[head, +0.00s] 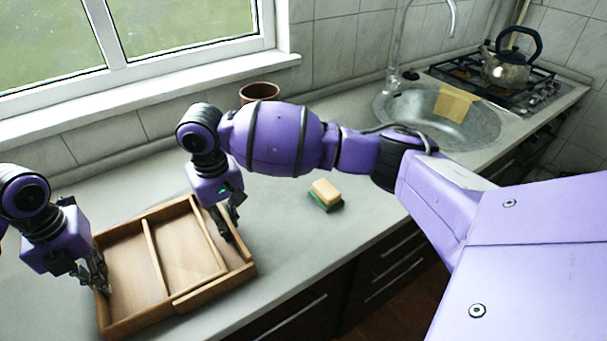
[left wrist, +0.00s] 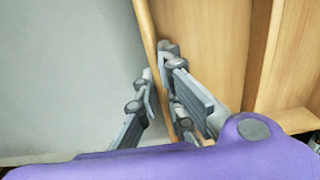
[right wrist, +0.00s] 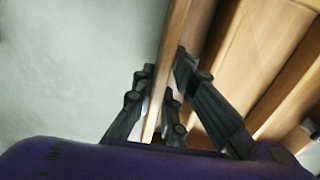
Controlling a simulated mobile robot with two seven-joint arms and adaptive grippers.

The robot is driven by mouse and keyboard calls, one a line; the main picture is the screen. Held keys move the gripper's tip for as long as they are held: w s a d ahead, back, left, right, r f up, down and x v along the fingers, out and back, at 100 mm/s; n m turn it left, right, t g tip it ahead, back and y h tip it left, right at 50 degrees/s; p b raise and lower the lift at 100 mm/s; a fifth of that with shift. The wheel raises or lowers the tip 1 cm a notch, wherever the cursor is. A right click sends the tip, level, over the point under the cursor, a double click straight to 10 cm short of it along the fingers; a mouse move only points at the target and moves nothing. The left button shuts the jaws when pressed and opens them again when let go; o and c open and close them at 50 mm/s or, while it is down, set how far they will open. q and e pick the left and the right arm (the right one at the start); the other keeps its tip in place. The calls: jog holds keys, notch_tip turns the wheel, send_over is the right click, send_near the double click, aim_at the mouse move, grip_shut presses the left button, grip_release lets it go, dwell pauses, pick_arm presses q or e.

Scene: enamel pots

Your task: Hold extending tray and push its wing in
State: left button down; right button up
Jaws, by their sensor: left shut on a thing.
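The wooden extending tray (head: 140,319) lies on the counter at lower left in the head view. Its wing (head: 213,286) sticks out on the right side, leaving a strip of the wing's floor showing. My left gripper (head: 103,284) is shut on the tray's left wall, one finger on each side; this wall also shows in the left wrist view (left wrist: 146,25). My right gripper (head: 232,222) is at the wing's outer right wall, seen in the right wrist view (right wrist: 176,35). Its fingers stand open on both sides of that wall.
A sponge (head: 326,194) lies on the counter right of the tray. A brown pot (head: 259,91) stands behind my right arm. The sink (head: 440,115) and a stove with a kettle (head: 507,66) are farther right. The counter's front edge runs close to the tray.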

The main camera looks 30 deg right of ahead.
jog(key=shift+o, duration=1.3)
jog(key=shift+r, duration=0.15)
notch_tip(320, 180, up, 12)
jog(key=shift+c, duration=0.5)
